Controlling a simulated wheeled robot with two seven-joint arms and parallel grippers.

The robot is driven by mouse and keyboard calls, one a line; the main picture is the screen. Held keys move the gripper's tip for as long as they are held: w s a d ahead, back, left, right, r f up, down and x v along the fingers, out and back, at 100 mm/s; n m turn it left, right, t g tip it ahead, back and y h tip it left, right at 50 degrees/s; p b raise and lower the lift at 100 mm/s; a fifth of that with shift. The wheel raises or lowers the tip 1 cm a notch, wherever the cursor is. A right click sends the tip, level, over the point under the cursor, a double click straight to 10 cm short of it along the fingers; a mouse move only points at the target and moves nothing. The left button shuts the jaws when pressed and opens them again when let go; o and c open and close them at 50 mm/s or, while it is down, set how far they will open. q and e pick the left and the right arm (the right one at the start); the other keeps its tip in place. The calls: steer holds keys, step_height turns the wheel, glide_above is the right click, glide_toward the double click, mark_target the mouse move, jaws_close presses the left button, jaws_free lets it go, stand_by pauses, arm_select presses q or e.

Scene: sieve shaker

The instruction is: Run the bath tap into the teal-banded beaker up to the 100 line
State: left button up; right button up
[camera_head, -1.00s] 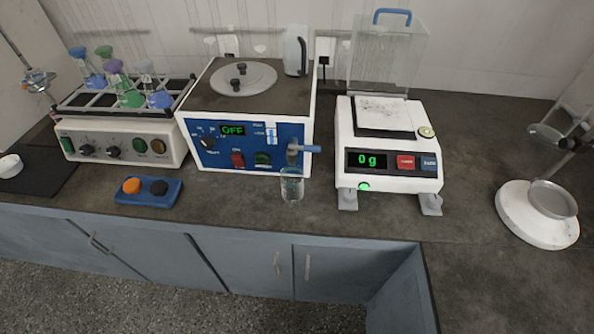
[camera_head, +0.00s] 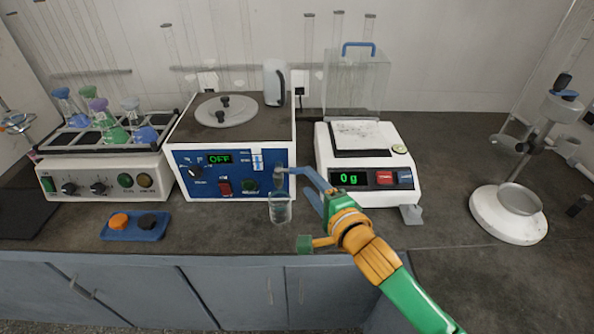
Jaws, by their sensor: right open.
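The bath (camera_head: 236,172) is a white box with a blue front panel, and its display reads OFF. Its tap (camera_head: 280,178) sticks out at the panel's right end, with a blue lever toward the right. The clear beaker (camera_head: 280,209) stands upright on the bench below the tap. A faint teal tint shows on it; its marks and any water level are too small to read. Whether a finger touches the lever I cannot tell. My left gripper is not in view.
A balance (camera_head: 367,180) reading 0 g stands close to the right of my right gripper. A blue tray (camera_head: 134,229) with an orange and a black knob lies left of the beaker. A flask shaker (camera_head: 107,180) is at left, a white round stand (camera_head: 509,226) at right.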

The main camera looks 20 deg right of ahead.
mark_target(300, 173)
steer(key=x, duration=0.6)
steer(key=shift+w, duration=0.35)
steer(key=shift+a, duration=0.1)
jaws_close()
steer(key=shift+f, duration=0.1)
stand_by(0.8)
